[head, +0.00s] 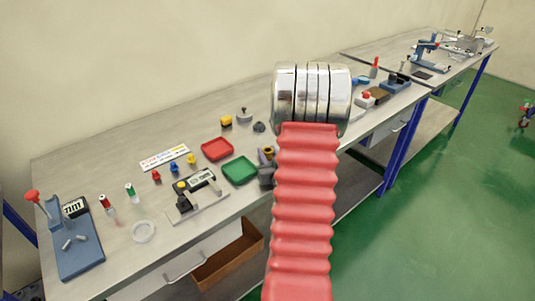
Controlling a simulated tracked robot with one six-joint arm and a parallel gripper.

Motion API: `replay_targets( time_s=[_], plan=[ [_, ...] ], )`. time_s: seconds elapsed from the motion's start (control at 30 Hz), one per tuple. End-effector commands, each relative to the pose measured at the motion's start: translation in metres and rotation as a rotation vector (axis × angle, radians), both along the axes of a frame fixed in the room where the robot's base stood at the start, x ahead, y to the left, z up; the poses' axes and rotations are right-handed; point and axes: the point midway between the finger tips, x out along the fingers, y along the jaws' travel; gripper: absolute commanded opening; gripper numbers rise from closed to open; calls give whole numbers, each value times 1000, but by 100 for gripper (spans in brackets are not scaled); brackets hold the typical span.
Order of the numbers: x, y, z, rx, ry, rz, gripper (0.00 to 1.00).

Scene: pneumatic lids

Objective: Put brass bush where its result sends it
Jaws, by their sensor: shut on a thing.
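My gripper (266,168) shows as a small dark shape just left of my arm, in front of the green tray's right side. It is shut on what looks like the brass bush (269,152), a small brass-coloured ring; my arm hides part of both. A red tray (217,149) and a green tray (240,170) lie on the bench and look empty. A gauge stand with a dark display unit (195,182) is left of the green tray; I cannot read its result.
On the bench (110,180) are a blue press with a red knob (75,250), a white ring (143,231), small red, blue and yellow pieces (174,167) and a printed strip (164,157). More fixtures (397,82) stand right of my arm. An open brown drawer (228,262) is below.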

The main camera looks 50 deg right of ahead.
Motion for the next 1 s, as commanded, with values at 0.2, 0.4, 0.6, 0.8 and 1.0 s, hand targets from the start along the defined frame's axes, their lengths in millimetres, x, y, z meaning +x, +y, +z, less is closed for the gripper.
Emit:
replay_targets(
  time_s=[0.2,0.4,0.6,0.8,1.0],
  plan=[
    [0,-1,1,-1,-2,-1,0],
    [0,0,-2,0,0,-1,33],
    [0,-1,-2,0,0,-1,47],
    [0,-1,-2,0,0,-1,47],
    [-1,1,1,-1,-1,0,47]
  ],
)
